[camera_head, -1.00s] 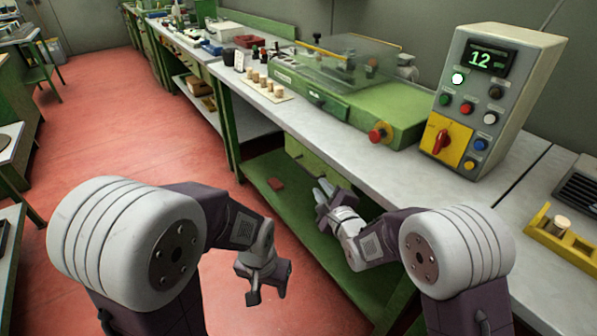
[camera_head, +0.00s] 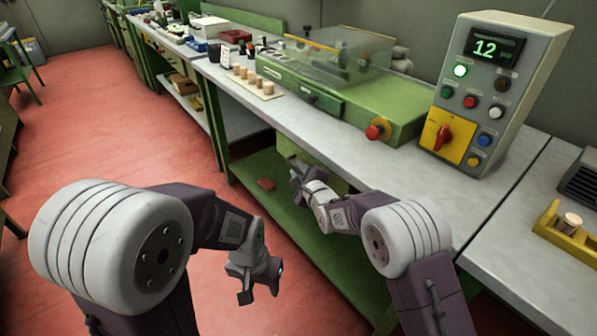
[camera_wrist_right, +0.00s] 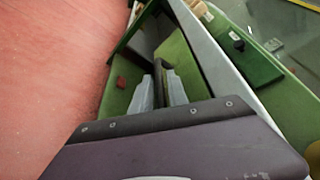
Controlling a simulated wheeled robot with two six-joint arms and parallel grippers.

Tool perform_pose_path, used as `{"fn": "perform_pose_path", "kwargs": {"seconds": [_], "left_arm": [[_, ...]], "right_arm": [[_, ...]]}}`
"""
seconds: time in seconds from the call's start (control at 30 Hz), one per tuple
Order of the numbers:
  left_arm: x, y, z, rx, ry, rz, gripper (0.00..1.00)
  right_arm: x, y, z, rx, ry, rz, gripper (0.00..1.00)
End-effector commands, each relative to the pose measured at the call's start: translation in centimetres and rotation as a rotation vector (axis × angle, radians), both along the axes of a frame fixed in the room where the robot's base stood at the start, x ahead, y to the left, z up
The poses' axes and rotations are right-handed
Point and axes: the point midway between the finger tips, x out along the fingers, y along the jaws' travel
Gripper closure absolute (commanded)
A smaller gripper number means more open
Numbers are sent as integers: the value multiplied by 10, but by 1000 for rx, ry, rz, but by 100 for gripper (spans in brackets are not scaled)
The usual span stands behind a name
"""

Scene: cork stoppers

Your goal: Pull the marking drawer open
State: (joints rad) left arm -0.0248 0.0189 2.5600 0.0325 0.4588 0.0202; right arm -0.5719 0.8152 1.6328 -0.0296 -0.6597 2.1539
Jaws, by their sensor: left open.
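A green drawer front (camera_wrist_right: 177,58) hangs under the worktop; it also shows in the head view (camera_head: 322,172), partly hidden by my right arm. My right gripper (camera_wrist_right: 163,92) is at this front, one pale finger on each side of a dark handle-like bar (camera_wrist_right: 160,68). Whether the fingers press on the bar I cannot tell. In the head view my right gripper (camera_head: 298,178) is small, below the table edge. My left gripper (camera_head: 260,282) is open and empty, low over the red floor.
The worktop (camera_head: 430,180) carries a green machine (camera_head: 390,108) with a dark front handle, a control box (camera_head: 490,95) showing 12, and several corks (camera_head: 255,80) on a board. A red block (camera_head: 266,184) lies on the lower shelf. Red floor (camera_head: 90,140) is clear at left.

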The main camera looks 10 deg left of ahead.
Motion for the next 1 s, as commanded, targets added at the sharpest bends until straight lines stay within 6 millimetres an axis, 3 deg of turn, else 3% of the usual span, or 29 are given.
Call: {"fn": "perform_pose_path", "kwargs": {"seconds": [0.17, 0.2, 0.27, 1.0], "left_arm": [[0, 0, 0, 0, 0, 0, 53], [0, 0, 0, 0, 0, 0, 53], [0, 0, 0, 0, 0, 0, 53], [0, 0, 0, 0, 0, 0, 53]], "right_arm": [[0, 0, 0, 0, 1, 1, 80], [0, 0, 0, 0, 0, 0, 83], [0, 0, 0, 0, 0, 0, 100], [0, 0, 0, -1, 1, 0, 100]]}}
